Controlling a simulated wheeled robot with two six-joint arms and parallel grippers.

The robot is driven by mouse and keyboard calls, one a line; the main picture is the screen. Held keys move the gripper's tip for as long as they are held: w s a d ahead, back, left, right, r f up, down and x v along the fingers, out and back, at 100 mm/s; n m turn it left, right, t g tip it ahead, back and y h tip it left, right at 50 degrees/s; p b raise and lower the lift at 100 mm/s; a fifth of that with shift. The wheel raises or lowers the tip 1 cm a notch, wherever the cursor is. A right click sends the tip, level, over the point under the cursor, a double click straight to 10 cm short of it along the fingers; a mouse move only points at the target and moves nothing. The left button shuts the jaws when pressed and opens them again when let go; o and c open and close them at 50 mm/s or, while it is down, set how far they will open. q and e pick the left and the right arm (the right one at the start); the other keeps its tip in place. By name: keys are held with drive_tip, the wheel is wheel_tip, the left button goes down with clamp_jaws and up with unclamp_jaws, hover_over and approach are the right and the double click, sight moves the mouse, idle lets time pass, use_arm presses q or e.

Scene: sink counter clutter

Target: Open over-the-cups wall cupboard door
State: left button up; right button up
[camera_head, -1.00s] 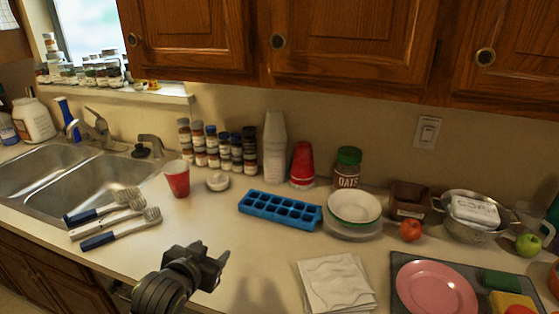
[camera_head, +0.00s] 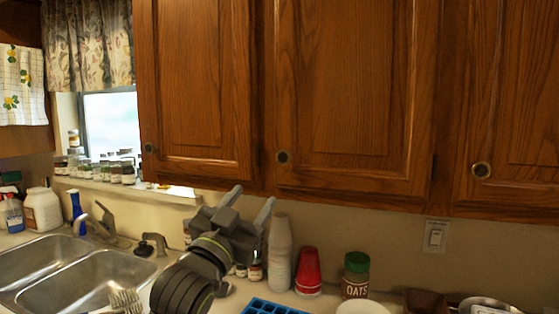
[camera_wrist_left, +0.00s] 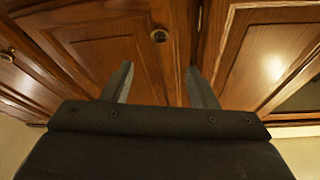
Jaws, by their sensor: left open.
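My left gripper (camera_head: 250,203) is open and empty, raised below the cupboard's bottom edge, lower and left of that knob in the head view. In the left wrist view the open fingers (camera_wrist_left: 160,84) point up at cupboard fronts, and a knob (camera_wrist_left: 159,35) shows beyond the gap between them. My right gripper is not seen.
Closed cupboard doors flank it on the left (camera_head: 200,80) and right (camera_head: 515,90). Spice jars (camera_head: 254,270) are partly hidden behind my arm. An oats jar (camera_head: 356,275) and a blue ice tray (camera_head: 270,307) are on the counter. The sink (camera_head: 90,280) is at left.

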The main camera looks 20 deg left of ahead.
sight(282, 159)
use_arm(q)
drive_tip(key=p+x, duration=0.4)
drive_tip(key=x, duration=0.9)
drive_tip(key=shift+w+r+p, duration=0.15)
drive_tip(key=shift+w+p, duration=0.15)
drive_tip(key=shift+c, duration=0.3)
clamp_jaws()
